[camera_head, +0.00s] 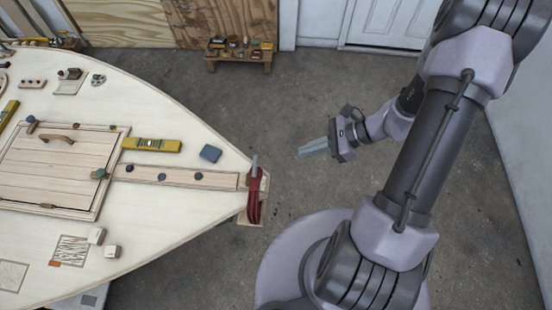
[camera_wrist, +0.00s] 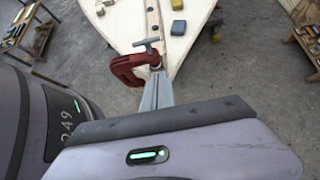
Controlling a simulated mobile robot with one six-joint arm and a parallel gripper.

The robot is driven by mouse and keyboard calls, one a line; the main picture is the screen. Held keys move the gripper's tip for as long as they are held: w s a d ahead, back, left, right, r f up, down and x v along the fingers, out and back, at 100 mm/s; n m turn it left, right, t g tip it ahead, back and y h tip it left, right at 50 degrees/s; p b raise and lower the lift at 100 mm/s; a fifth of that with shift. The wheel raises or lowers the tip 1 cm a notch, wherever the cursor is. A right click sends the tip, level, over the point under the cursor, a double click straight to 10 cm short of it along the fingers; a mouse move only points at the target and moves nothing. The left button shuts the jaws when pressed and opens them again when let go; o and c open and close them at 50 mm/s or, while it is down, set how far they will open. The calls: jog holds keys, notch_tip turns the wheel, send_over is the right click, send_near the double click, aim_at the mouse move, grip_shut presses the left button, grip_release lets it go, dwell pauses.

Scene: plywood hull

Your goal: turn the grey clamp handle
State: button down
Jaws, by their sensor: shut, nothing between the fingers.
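The red clamp (camera_head: 254,200) is fixed at the pointed tip of the pale plywood hull (camera_head: 200,225). Its grey handle (camera_head: 254,162) stands up above it. In the wrist view the red clamp (camera_wrist: 130,68) shows near the top middle, with the grey T-shaped handle (camera_wrist: 146,42) on top. My gripper (camera_head: 302,152) is to the right of the clamp in the head view, apart from it. The fingers are shut with nothing between them. In the wrist view my gripper fingers (camera_wrist: 157,92) point toward the clamp, and their tips appear close to its lower right side.
On the hull lie a yellow level (camera_head: 152,145), a blue block (camera_head: 210,153) and small pale blocks (camera_head: 97,236). A low bench with small items (camera_head: 240,55) stands at the back wall. The concrete floor between hull tip and my arm is clear.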

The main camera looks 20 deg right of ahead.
aim_at(255, 167)
jog(key=w+a+f+b, duration=0.2)
jog(key=w+a+f, duration=0.1)
jog(key=a, duration=0.7)
jog(key=shift+a+f, duration=0.3)
jog(key=shift+f, duration=0.6)
